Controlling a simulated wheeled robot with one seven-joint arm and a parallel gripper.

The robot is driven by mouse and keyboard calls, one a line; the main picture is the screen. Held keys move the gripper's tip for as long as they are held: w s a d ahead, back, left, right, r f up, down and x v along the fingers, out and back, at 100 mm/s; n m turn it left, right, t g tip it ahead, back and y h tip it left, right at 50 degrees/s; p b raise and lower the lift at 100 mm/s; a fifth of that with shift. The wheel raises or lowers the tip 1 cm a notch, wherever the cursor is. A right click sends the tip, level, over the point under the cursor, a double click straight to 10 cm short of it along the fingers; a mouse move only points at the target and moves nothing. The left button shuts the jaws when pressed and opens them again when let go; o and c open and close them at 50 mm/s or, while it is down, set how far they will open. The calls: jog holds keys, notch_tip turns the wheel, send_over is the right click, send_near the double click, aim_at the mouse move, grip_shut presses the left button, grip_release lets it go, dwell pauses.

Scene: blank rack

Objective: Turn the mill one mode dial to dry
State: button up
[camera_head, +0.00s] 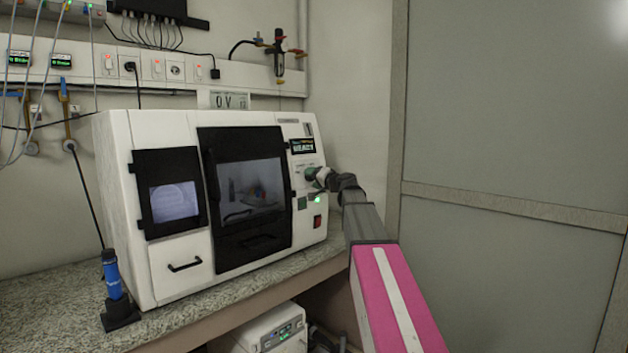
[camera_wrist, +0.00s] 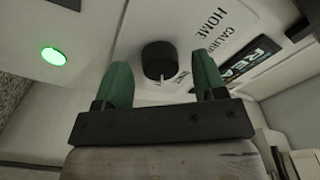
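The mill (camera_head: 172,130) is a white boxy machine with dark windows on the stone bench. Its black round mode dial (camera_wrist: 158,57) has a small white pointer mark on the side toward my gripper in the wrist view. My gripper (camera_wrist: 160,64) is open, its two green fingers spread left and right of the dial. I see gaps between the fingers and the dial, with nothing held. In the head view my gripper (camera_head: 316,177) is at the control panel and hides the dial. HOME and a partly covered CALIBR label are readable; no dry label is readable.
A lit READY display (camera_head: 303,146) sits above the dial. A lit green button (camera_wrist: 53,56) and a red switch (camera_head: 317,221) are on the same panel. A blue-handled tool (camera_head: 111,275) stands at the bench's left. A grey partition (camera_head: 510,120) is right of my arm.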

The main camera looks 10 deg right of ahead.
jog(key=v, duration=1)
jog(key=shift+s+d, duration=0.2)
jog(key=shift+s, duration=0.15)
jog(key=shift+f, duration=0.1)
jog(key=s+a+f+n+g+h, duration=0.1)
jog(key=s+a+f+g, duration=0.15)
jog(key=f, duration=0.75)
jog(key=s+a+f+g+h, duration=0.1)
jog(key=s+a+f+g, duration=0.15)
jog(key=f, duration=0.75)
jog(key=s+a+f+n+g+h, duration=0.1)
jog(key=s+a+f+g, duration=0.2)
jog(key=f, duration=0.7)
jog(key=s+d+f+n+g+h, duration=0.1)
jog(key=s+f+g+h, duration=0.5)
jog(key=s+f, duration=1.4)
notch_tip(320, 180, down, 2)
jog(key=shift+d+f+n+g+h, duration=0.1)
jog(key=shift+d+n+g+h, duration=0.3)
jog(key=shift+d+g, duration=0.1)
